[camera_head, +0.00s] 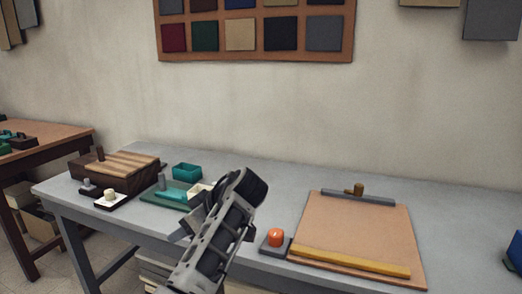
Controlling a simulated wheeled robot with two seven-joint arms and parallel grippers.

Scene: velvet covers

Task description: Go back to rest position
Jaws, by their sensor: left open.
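My left arm reaches up from the bottom middle of the head view, over the front edge of the grey table (330,173). My left gripper (190,226) is at the arm's left side, open, with nothing seen between its fingers. It covers part of a green tray and a cream block behind it. My right gripper is not in view.
A striped wooden block (128,168), a white piece with a knob (110,197), a green tray (164,196) and a teal box (187,171) stand left. Right are an orange-knobbed piece (275,238) and a tan board (355,230). The table's back middle is clear.

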